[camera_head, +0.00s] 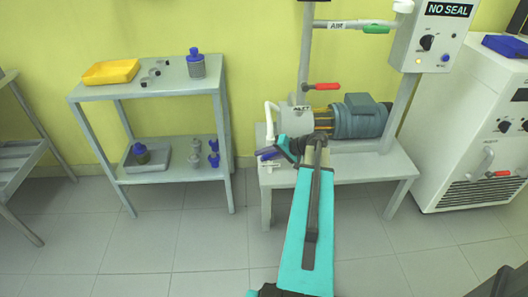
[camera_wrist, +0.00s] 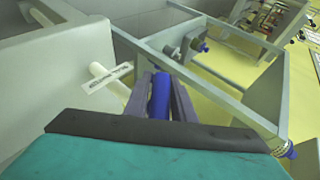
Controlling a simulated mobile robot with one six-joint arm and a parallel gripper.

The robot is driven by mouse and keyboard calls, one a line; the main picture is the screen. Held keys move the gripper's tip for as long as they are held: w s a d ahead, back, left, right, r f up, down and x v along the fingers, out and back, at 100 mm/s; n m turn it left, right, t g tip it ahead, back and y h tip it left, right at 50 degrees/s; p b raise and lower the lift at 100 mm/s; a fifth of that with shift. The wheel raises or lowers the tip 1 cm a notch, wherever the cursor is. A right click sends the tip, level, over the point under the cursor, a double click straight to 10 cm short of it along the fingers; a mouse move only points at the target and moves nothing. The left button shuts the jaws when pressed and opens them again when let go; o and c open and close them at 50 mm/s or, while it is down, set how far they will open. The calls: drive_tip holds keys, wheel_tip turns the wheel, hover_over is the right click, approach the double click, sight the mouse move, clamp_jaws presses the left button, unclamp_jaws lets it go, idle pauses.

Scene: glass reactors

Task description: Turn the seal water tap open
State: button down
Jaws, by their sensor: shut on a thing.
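The seal water tap appears as a blue handle (camera_wrist: 160,97) between my gripper's fingers (camera_wrist: 160,105) in the wrist view. A white pipe (camera_wrist: 107,82) with a small label (camera_wrist: 110,76) is just left of it; the lettering is too small to read surely. In the head view the blue handle (camera_head: 267,154) shows at the left end of the pump bench, beside my gripper (camera_head: 284,148). My gripper is shut on the handle. The tap's body is mostly hidden, and I cannot tell how far the handle is turned.
The pump's blue-green motor (camera_head: 360,118) stands on the bench (camera_head: 375,165). A red lever (camera_head: 322,86) and a green AIR handle (camera_head: 376,29) are above. A NO SEAL panel (camera_head: 432,40) is upper right. A shelf (camera_head: 160,88) stands left, with floor between.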

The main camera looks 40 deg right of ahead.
drive_tip(key=shift+s+d+f+n+g+h+p, duration=0.25)
drive_tip(key=shift+s+d+n+g+h+p, duration=0.1)
drive_tip(key=shift+g+h+p, duration=0.65)
drive_tip(key=shift+s+d+f+n+g+h+p, duration=0.3)
drive_tip(key=shift+g+h+p, duration=0.6)
drive_tip(key=shift+g+h, duration=0.25)
drive_tip(key=shift+s+d+f+n+g+h+p, duration=0.25)
drive_tip(key=shift+n+g+h+p, duration=0.1)
drive_tip(key=shift+g+h+p, duration=0.65)
drive_tip(key=c, duration=1.6)
unclamp_jaws()
drive_tip(key=shift+c, duration=0.2)
drive_tip(key=shift+r, duration=0.1)
drive_tip(key=p+v, duration=0.1)
drive_tip(key=v, duration=1.2)
drive_tip(key=shift+r, duration=0.3)
